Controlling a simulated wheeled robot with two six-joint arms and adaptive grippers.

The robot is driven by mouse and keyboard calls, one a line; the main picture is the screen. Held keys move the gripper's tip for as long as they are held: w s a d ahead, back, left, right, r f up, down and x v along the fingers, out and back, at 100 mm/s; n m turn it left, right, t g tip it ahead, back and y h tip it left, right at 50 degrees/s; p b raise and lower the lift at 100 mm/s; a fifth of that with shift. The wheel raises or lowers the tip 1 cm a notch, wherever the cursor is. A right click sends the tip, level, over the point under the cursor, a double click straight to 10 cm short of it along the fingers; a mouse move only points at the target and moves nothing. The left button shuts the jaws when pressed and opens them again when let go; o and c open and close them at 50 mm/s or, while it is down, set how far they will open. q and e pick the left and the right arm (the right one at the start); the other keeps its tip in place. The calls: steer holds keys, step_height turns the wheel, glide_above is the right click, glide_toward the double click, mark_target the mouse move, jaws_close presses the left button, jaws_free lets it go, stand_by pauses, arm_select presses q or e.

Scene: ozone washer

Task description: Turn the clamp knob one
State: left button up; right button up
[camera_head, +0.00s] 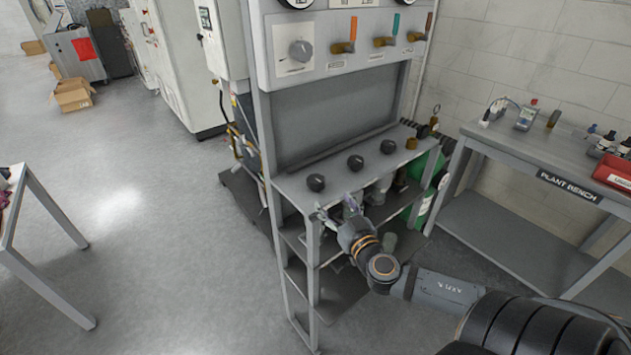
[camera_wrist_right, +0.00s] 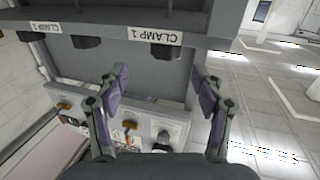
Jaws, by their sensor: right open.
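The clamp one knob is a round black knob (camera_head: 316,183), the leftmost of the row on the grey ledge of the rack. In the right wrist view this dark knob (camera_wrist_right: 165,52) shows beside the upside-down CLAMP 1 label (camera_wrist_right: 155,35). My right gripper (camera_head: 335,210) is at the ledge's front edge, just below and to the right of the knob in the head view. In the wrist view my right gripper (camera_wrist_right: 162,88) has its two purple-padded fingers spread, with nothing between them. The knob appears beyond the fingertips, apart from them. My left gripper is not in view.
Two more black knobs, a middle one (camera_head: 355,162) and a farther one (camera_head: 388,146), sit along the ledge. An upper panel (camera_head: 345,42) has a dial and coloured valve handles. A plant bench (camera_head: 560,160) stands right; a table (camera_head: 40,225) stands left. Floor between is clear.

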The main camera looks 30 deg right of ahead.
mark_target(320, 187)
steer(key=shift+w+a+r+y, duration=0.2)
steer(key=shift+a+y, duration=0.1)
steer(key=shift+y, duration=0.1)
steer(key=shift+w+d, duration=0.15)
steer(key=shift+w, duration=0.3)
steer(key=w, duration=0.4)
steer(key=shift+w+d+r, duration=0.2)
steer(key=shift+w+d, duration=0.15)
steer(key=shift+w, duration=0.05)
steer(key=w, duration=0.1)
steer(key=w+p, duration=0.1)
steer(key=w, duration=0.1)
steer(key=shift+w+d+p, duration=0.3)
steer(key=shift+w+p, duration=0.1)
steer(key=shift+w+f, duration=0.2)
steer(key=shift+w, duration=0.2)
steer(key=c, duration=1.2)
steer(key=shift+f+n, duration=0.1)
steer(key=shift+n, duration=0.2)
